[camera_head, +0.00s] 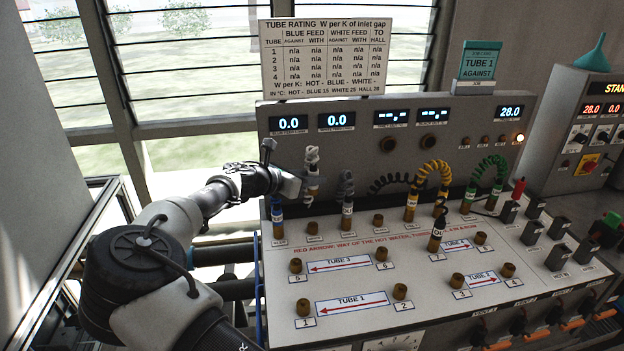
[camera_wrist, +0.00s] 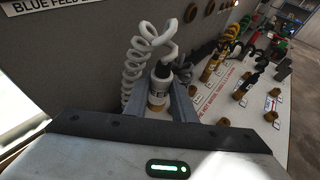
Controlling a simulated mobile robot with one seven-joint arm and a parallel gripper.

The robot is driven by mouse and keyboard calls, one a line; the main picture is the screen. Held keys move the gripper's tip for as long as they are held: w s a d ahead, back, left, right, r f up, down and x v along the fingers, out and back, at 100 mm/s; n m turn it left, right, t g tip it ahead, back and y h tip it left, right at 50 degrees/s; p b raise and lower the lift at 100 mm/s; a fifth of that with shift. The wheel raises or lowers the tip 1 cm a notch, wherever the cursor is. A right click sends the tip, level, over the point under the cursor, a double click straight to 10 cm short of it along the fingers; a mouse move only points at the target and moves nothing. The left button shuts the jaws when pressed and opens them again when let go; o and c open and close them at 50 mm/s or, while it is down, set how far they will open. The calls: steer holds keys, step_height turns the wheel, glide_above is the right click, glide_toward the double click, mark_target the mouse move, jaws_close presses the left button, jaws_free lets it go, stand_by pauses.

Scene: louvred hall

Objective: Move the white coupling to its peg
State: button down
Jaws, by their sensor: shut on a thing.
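The white coupling (camera_wrist: 158,88) with its coiled white hose is between the jaws of my gripper (camera_wrist: 165,95), which is shut on it. In the head view the white coupling (camera_head: 312,190) is upright at the panel's back left, at my gripper (camera_head: 300,187). A bare brass peg (camera_head: 312,228) stands below it in the head view. In the wrist view a brown ring shows under the coupling; I cannot tell whether it is the coupling's end or a peg. The small peg labels are too small to read.
A blue coupling (camera_head: 277,222) stands just left and a grey coupling (camera_head: 347,212) just right. Yellow (camera_head: 411,205) and green (camera_head: 469,197) couplings with coiled hoses stand farther right. Bare pegs for tube 3 (camera_head: 295,266) and tube 1 (camera_head: 303,307) are in front. The upright display panel is behind.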

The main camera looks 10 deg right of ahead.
step_height(320, 180, down, 8)
steer(key=b, duration=0.5)
steer(key=shift+r+b, duration=0.25)
steer(key=shift+b, duration=0.1)
steer(key=shift+r, duration=0.2)
steer(key=shift+s+f+p, duration=0.1)
steer(key=shift+f+p, duration=0.2)
steer(key=shift+f, duration=0.15)
steer(key=shift+f, duration=0.3)
steer(key=shift+f+b, duration=0.4)
steer(key=shift+f, duration=0.9)
steer(key=c, duration=1.4)
jaws_free()
